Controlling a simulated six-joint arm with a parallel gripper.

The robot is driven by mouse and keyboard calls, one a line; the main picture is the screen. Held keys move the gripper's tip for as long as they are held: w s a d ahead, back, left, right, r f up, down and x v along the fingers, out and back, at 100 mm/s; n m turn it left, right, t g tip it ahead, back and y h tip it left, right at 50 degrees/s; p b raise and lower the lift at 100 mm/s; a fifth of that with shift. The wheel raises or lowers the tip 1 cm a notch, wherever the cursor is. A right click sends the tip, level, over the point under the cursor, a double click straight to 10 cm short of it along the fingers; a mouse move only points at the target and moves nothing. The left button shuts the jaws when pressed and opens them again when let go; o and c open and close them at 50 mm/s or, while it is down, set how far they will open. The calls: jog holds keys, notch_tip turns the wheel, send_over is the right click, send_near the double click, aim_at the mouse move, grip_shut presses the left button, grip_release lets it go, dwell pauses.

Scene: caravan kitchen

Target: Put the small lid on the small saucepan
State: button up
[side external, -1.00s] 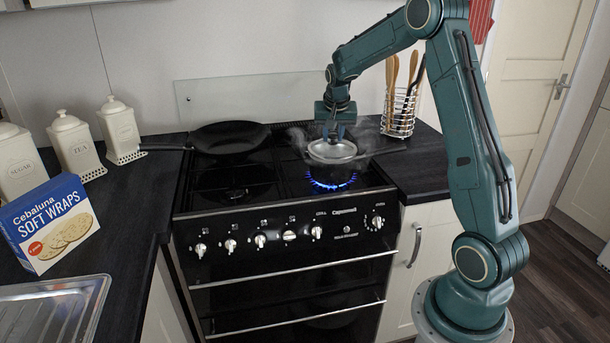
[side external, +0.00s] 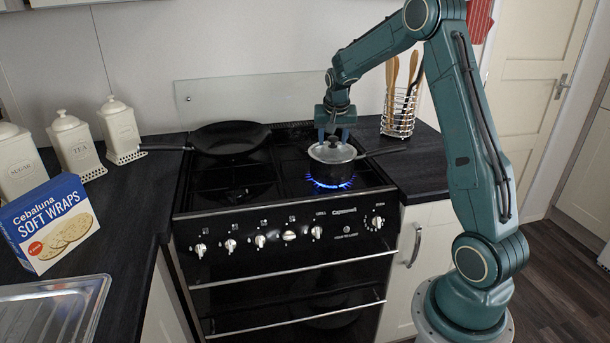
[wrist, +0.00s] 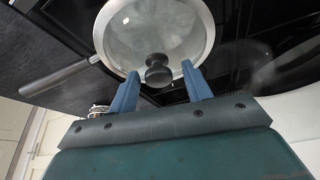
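The small lid (side external: 318,154), glass with a metal rim and a black knob, lies on top of the small saucepan (side external: 330,174), a dark pan on the lit right front burner. The lid looks level and covers the pan's mouth. In the wrist view the lid (wrist: 185,40) fills the top middle, and the saucepan's handle (wrist: 60,77) points left. My gripper (side external: 332,137) is just above the lid. In the wrist view the fingers of my gripper (wrist: 160,82) are spread wide, with the knob between them and a gap on each side.
A blue flame (side external: 330,184) burns under the saucepan. A black frying pan (side external: 230,138) sits on the back left burner. A wire utensil holder (side external: 398,115) stands on the counter behind the saucepan's handle. Canisters and a wraps box (side external: 48,225) are far left.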

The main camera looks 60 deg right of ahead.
jog(key=shift+r, duration=0.1)
jog(key=shift+r, duration=0.4)
jog(key=v, duration=1.1)
jog(key=shift+r, duration=0.35)
jog(key=shift+s+a, duration=0.15)
